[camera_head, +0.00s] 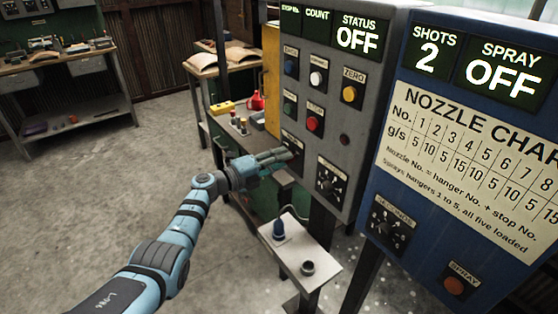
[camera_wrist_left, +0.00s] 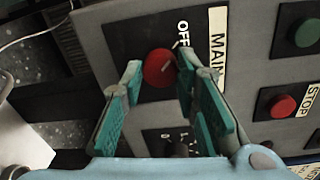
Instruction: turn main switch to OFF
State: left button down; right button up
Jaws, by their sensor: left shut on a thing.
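The main switch, a red round knob (camera_wrist_left: 159,67) on a dark plate, shows in the left wrist view beside the words OFF and MAIN (camera_wrist_left: 217,50). My left gripper (camera_wrist_left: 162,75) has its two teal-padded fingers on either side of the knob and is shut on it. In the head view my left gripper (camera_head: 286,156) reaches the lower left of the grey control panel (camera_head: 349,112) and mostly hides the switch there. The panel's status display (camera_head: 357,35) reads OFF. My right gripper is not in view.
A blue panel (camera_head: 415,95) with a nozzle chart (camera_head: 470,150) stands to the right. The grey panel bears several buttons, including a red STOP (camera_head: 312,124), and a dial (camera_head: 330,180). A small shelf (camera_head: 306,262) stands below. Workbenches stand behind.

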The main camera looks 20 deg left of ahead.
pick_arm(q)
jog(key=c, duration=1.2)
grip_release()
jog(key=shift+c, duration=0.2)
jog(key=v, duration=1.2)
jog(key=shift+w, duration=0.1)
